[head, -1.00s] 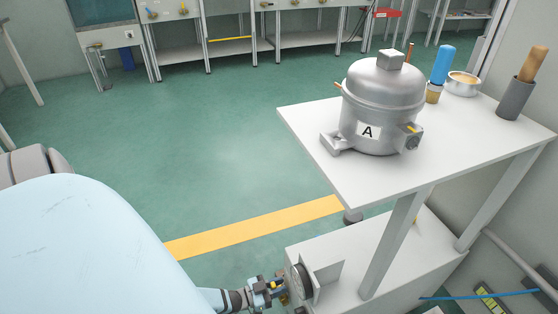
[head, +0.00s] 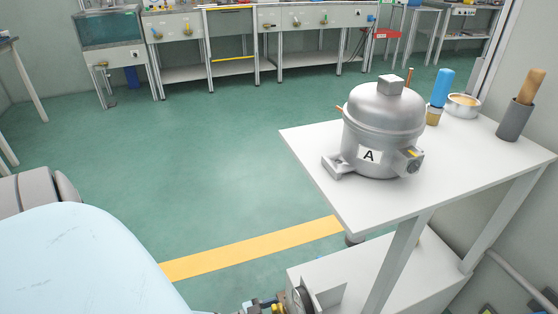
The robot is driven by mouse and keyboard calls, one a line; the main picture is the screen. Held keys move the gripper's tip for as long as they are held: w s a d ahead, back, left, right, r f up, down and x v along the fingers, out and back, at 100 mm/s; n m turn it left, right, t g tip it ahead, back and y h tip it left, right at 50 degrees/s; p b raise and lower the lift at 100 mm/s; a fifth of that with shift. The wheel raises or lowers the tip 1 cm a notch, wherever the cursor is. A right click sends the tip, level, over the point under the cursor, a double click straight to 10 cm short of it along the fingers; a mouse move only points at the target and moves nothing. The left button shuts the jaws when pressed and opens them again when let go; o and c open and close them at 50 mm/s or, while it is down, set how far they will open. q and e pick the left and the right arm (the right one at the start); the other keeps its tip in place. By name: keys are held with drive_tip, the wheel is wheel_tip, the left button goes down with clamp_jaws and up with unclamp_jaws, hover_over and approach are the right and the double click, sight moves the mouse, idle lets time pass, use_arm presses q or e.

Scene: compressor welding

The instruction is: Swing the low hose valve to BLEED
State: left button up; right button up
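The low hose valve cannot be made out; the fittings at the bottom edge are cut off. A round dark gauge-like part (head: 301,300) shows there, against an upright plate on a low white box. Small yellow pieces lie just left of it. What seems to be my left gripper (head: 262,307) is at the bottom edge, close beside these fittings. Its fingers are too small and cropped to tell whether they are open or shut, or touching anything. My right gripper is not in view.
A white table (head: 300,145) carries a grey compressor (head: 384,115) marked A, a blue-topped bottle (head: 442,88), a round tin (head: 463,105) and a grey cup (head: 516,120) with a wooden handle. Green floor at left is clear.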

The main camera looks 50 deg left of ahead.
use_arm(q)
drive_tip(key=p+v, duration=0.1)
drive_tip(key=v, duration=1.1)
drive_tip(key=shift+p, duration=0.4)
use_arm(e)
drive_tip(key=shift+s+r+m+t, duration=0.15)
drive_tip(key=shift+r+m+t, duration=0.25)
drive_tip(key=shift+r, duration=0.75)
